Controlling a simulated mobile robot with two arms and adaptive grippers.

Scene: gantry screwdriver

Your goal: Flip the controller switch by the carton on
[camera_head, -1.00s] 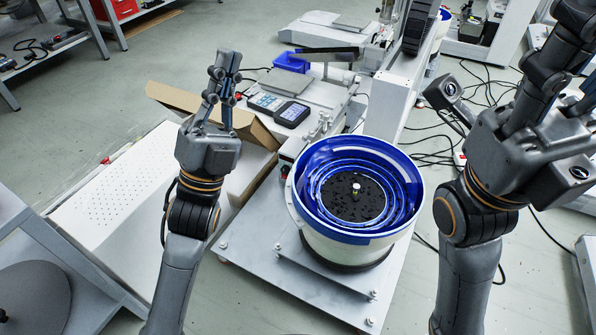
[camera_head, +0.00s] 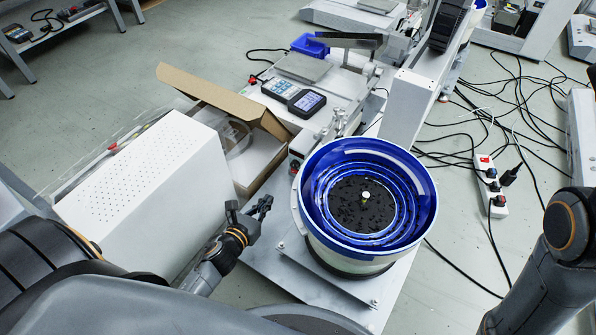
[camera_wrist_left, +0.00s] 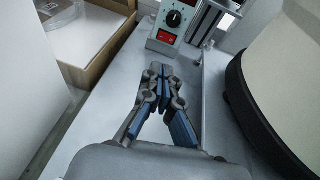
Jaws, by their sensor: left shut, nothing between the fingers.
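The controller (camera_wrist_left: 175,17) shows at the top of the left wrist view, with a dark knob and a red switch (camera_wrist_left: 166,37) on its front. In the head view the controller (camera_head: 303,144) sits between the carton and the bowl, partly hidden by the bowl. The open carton (camera_head: 218,96) is to its left; its edge (camera_wrist_left: 95,75) also shows in the left wrist view. My left gripper (camera_head: 264,206) is shut and empty, low in front of the controller. Its fingertips (camera_wrist_left: 159,70) point toward the switch and look apart from it. My right gripper is out of view.
A blue and white feeder bowl (camera_head: 405,226) stands close right of my left gripper. A white perforated case (camera_head: 145,190) is on the left. The metal base plate (camera_head: 255,263) lies below. A power strip (camera_head: 490,187) and cables lie on the floor at right.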

